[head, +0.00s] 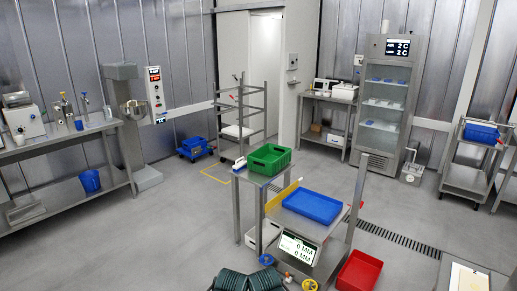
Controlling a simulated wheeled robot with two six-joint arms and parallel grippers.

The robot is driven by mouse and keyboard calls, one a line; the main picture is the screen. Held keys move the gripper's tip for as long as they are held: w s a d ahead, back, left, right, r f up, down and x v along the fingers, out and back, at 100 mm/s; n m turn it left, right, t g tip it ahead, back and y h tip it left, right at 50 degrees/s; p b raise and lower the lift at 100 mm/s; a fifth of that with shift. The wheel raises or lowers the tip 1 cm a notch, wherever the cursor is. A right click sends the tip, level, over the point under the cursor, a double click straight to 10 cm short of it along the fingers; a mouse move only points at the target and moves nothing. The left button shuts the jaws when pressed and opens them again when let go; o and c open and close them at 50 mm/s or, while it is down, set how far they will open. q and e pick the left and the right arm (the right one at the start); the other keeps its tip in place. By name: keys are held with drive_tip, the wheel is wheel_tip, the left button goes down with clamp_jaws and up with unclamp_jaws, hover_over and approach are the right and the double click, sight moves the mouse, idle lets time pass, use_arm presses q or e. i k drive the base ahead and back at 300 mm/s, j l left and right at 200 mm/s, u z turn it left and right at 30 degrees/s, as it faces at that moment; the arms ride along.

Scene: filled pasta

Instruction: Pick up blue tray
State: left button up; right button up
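A blue tray (313,207), shallow and rectangular, lies on the flat top of a metal machine (290,232) right of the middle in the head view. It looks empty. The machine's front has a display reading "0 MM" twice. Another blue container (481,134) sits on a cart at the far right. Neither of my grippers can be made out in the head view.
A green crate (270,158) stands on a metal stand behind the blue tray. A red crate (359,271) is on the floor at the machine's right. Dark ribbed objects (247,281) are at the bottom edge. The floor (150,235) to the left is clear.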

sight(322, 208)
drive_tip(key=i+z, duration=0.15)
drive_tip(key=i, duration=0.35)
drive_tip(key=i+j+z, duration=0.1)
drive_tip(key=i, duration=0.35)
drive_tip(key=i+j+z, duration=0.15)
drive_tip(key=i, duration=0.35)
drive_tip(key=i+j+z, duration=0.2)
drive_tip(key=i+z, duration=0.15)
drive_tip(key=z, duration=0.15)
drive_tip(key=i+j+z, duration=0.3)
drive_tip(key=z, duration=0.2)
drive_tip(key=i+j+z, duration=0.25)
drive_tip(key=j+z, duration=0.25)
drive_tip(key=i+j+z, duration=0.2)
drive_tip(key=j, duration=0.15)
drive_tip(key=j+z, duration=0.15)
drive_tip(key=j, duration=0.2)
drive_tip(key=i+j+z, duration=0.2)
drive_tip(key=j, duration=0.15)
